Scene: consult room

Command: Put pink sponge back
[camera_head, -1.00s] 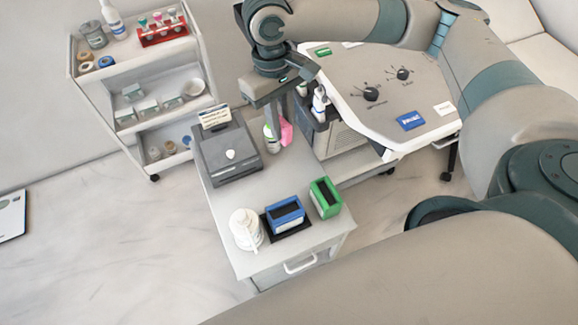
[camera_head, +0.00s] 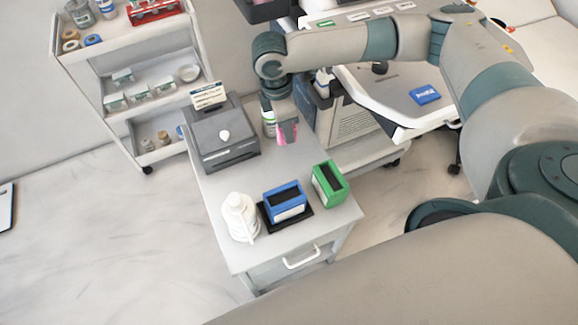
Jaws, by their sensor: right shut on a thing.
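The pink sponge (camera_head: 287,135) is in the jaws of my right gripper (camera_head: 286,122), at the far right part of the small grey cabinet top (camera_head: 235,178). Only part of the sponge shows below the fingers; the rest is hidden by the gripper. I cannot tell whether it touches the cabinet top. My right arm comes in from the right and reaches over the back. My left gripper is not in view.
A bottle (camera_head: 268,117) stands just left of the gripper. A dark grey box (camera_head: 222,140) with a card is further left. A white bottle (camera_head: 240,217), blue box (camera_head: 285,201) and green box (camera_head: 328,183) stand at the front. The cabinet's middle is clear.

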